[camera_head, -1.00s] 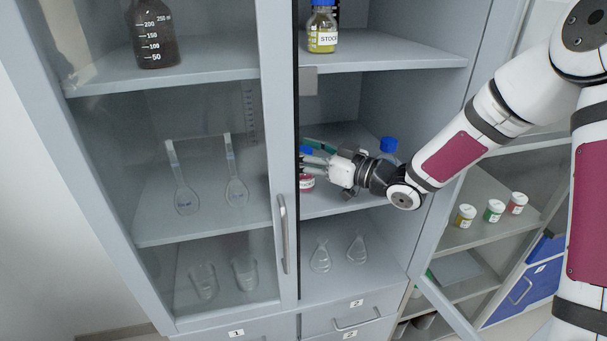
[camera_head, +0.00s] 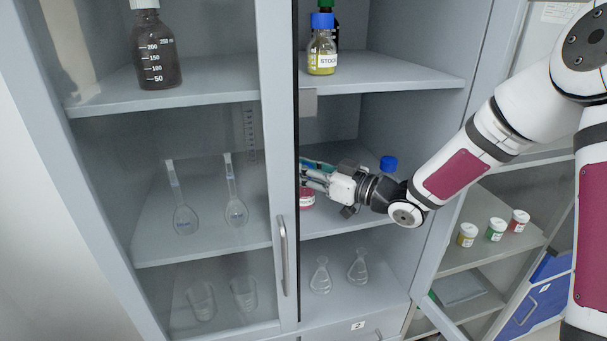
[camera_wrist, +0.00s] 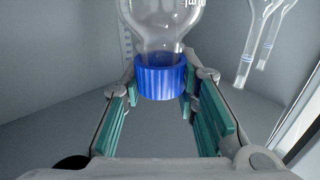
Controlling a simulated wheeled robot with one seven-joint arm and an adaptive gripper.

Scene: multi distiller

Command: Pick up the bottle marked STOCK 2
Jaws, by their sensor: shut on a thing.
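A blue-capped clear glass bottle (camera_wrist: 160,78) sits between the teal-padded fingers of my gripper (camera_wrist: 163,115) in the wrist view, which are shut on it at the cap. In the head view my gripper (camera_head: 312,180) reaches into the cabinet's middle right shelf. A bottle with pink-red contents (camera_head: 307,198) shows at its fingertips, partly hidden by the door frame. I cannot read its label. On the shelf above, a blue-capped bottle with yellow contents (camera_head: 322,62) bears a label reading "STOCK", any number cut off from view.
Another blue cap (camera_head: 388,163) shows behind my wrist on the same shelf. Glass flasks (camera_head: 357,268) stand on the shelf below. The left glass door (camera_head: 200,120) is shut, with its frame close to my fingers. Small jars (camera_head: 496,229) stand on shelving at the right.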

